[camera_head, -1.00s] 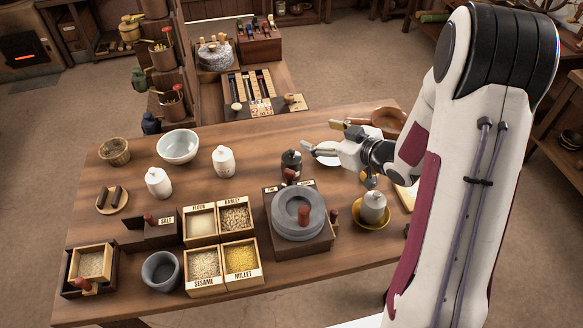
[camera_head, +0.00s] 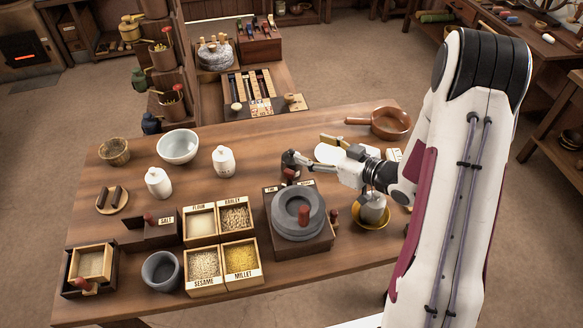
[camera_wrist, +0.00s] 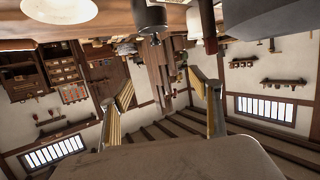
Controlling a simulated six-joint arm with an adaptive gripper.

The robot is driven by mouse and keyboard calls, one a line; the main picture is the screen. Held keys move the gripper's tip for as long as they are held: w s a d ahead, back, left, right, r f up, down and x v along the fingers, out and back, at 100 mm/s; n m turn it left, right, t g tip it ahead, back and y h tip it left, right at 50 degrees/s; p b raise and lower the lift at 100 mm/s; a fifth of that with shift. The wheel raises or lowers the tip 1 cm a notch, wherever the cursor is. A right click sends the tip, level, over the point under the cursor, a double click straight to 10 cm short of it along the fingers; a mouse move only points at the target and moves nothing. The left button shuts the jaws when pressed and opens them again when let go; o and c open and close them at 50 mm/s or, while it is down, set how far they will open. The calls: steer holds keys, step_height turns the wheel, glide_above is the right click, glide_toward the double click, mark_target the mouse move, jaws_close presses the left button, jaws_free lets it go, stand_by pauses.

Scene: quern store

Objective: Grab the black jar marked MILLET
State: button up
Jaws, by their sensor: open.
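A small black jar (camera_head: 289,174) stands behind the quern in the head view, partly hidden by my gripper. I cannot read any marking on it. My gripper (camera_head: 308,150) is open at the jar's right side, with one finger overlapping the jar's top in this view. In the wrist view, the dark body of the jar (camera_wrist: 150,16) shows at the top edge, outside the space between the open, empty fingers (camera_wrist: 162,85). I cannot tell whether a finger touches it.
The stone quern (camera_head: 297,212) with red handles stands just in front of the jar. White jars (camera_head: 223,160) stand left; a grain box (camera_head: 241,261) reads MILLET.

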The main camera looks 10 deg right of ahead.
glide_toward(292, 167)
steer(key=shift+w, duration=1.9)
steer(key=shift+w+a+f, duration=0.3)
steer(key=shift+w, duration=0.2)
steer(key=shift+x, duration=3.15)
steer(key=shift+s, duration=0.1)
steer(key=c, duration=1.5)
